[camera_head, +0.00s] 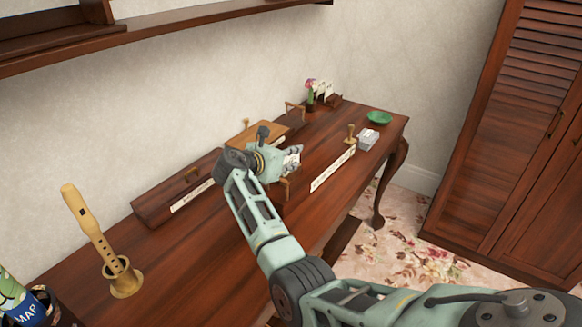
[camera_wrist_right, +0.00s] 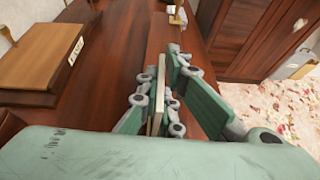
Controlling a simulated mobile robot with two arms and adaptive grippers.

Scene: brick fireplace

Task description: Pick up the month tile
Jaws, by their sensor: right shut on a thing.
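My right gripper (camera_head: 293,158) is over the middle of the wooden desk. In the right wrist view the right gripper (camera_wrist_right: 158,92) is shut on a thin, upright brown tile (camera_wrist_right: 158,96) with a pale edge, seen nearly edge-on. Its face is turned away, so I cannot read whether it is the month tile. In the head view the gripper and arm hide most of what it holds. My left gripper is not in view.
The desk (camera_head: 180,285) carries a long box (camera_head: 165,200), a wooden board (camera_head: 250,134), a pale lettered strip (camera_head: 333,169), a stamp (camera_head: 350,134), white cards (camera_head: 368,140) and a green dish (camera_head: 379,117). A recorder (camera_head: 90,225) stands front left. A shelf (camera_head: 180,35) overhangs the back.

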